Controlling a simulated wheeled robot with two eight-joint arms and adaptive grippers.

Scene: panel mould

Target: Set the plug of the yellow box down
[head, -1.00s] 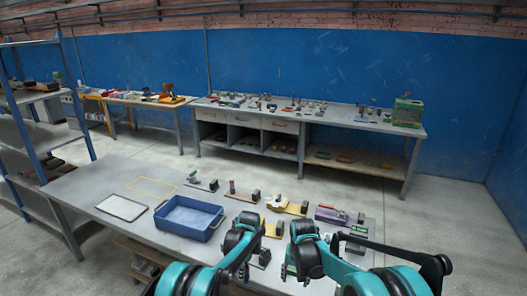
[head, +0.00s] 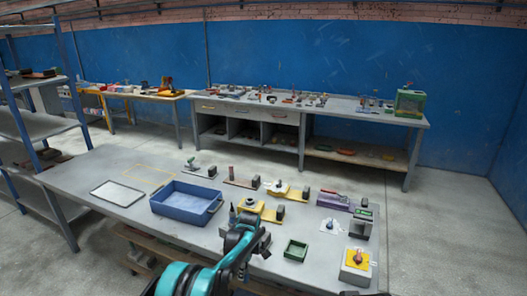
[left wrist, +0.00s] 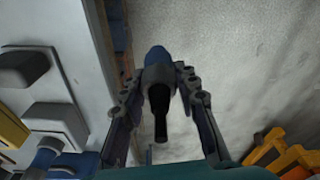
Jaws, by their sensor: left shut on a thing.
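My left gripper (head: 243,226) is over the front part of the near table, close to the yellow blocks. In the left wrist view the left gripper (left wrist: 163,75) is shut on a dark plug-like piece (left wrist: 160,110) with a blue end. I cannot tell for sure that it is the yellow box's plug. A pale box with a yellow top (head: 357,262) stands at the table's front right, with a small orange and purple knob on it. My right gripper is out of view.
A blue tray (head: 188,207) stands left of my left gripper. A green open box (head: 295,250) sits to its right. Yellow blocks (head: 285,191), a purple block (head: 333,200) and a dark grey block (head: 361,222) stand behind. The table (head: 95,165) is clear at far left.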

